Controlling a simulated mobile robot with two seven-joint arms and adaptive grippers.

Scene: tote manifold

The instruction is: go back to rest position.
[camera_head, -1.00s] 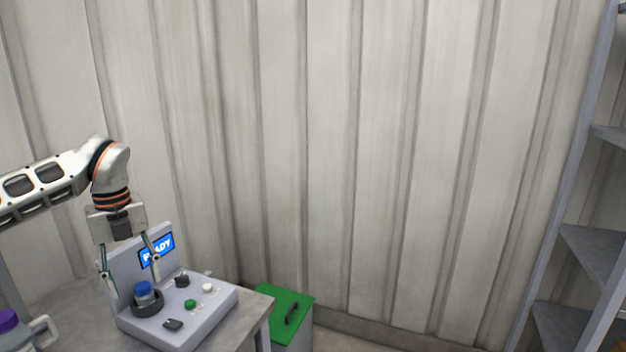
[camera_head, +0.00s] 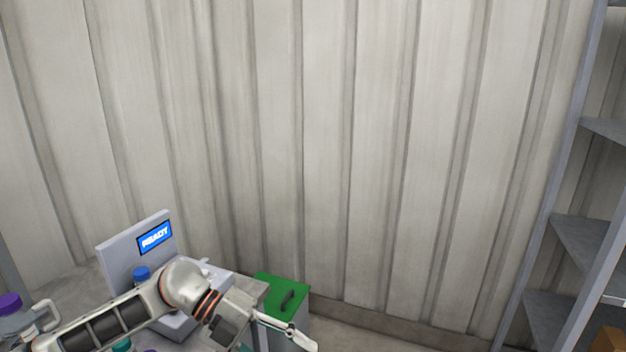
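My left gripper (camera_head: 277,342) is low in the picture, in front of the table's right end, on an arm that comes in from the lower left. One finger points to the lower right and the other is partly cut off by the bottom edge. The fingers are spread, with nothing seen between them. My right gripper is not in view.
A grey machine with a lit READY screen (camera_head: 155,238) stands on the table (camera_head: 72,284), partly hidden by my arm. A blue cap (camera_head: 141,272) shows on it. A purple-capped jug (camera_head: 18,318) is at far left. A green-lidded bin (camera_head: 277,291) stands right of the table; shelves (camera_head: 585,240) are at right.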

